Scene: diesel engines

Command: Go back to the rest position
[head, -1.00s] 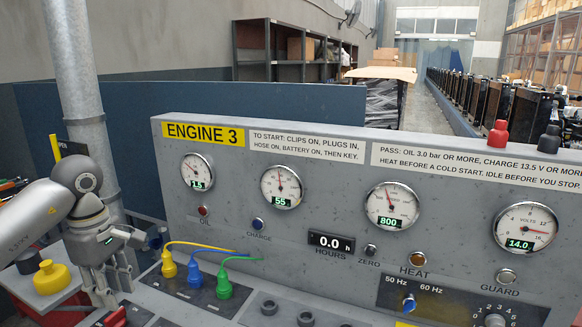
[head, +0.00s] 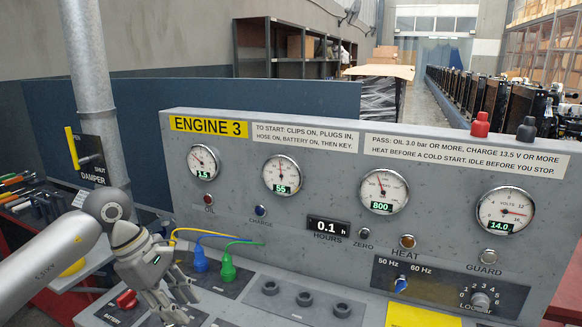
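My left gripper (head: 184,303) hangs over the lower left of the grey ENGINE 3 console (head: 330,190). Its fingers point down and are spread, with nothing seen between them. The blue plug (head: 200,259) and the green plug (head: 227,268) stand upright in their sockets just right of it, with their cables attached. The yellow cable (head: 205,231) runs behind the gripper, which hides its plug. A red BATTERY switch (head: 126,299) is left of the fingers. My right gripper is not in view.
A pipe (head: 92,90) with a yellow DAMPER lever (head: 72,147) stands at the left. Gauges (head: 380,192) show 1.5, 55, 800 and 14.0; the hours display (head: 328,227) reads 0.1. Red (head: 480,125) and black (head: 527,129) clips sit on the console top. A tool tray (head: 20,195) is far left.

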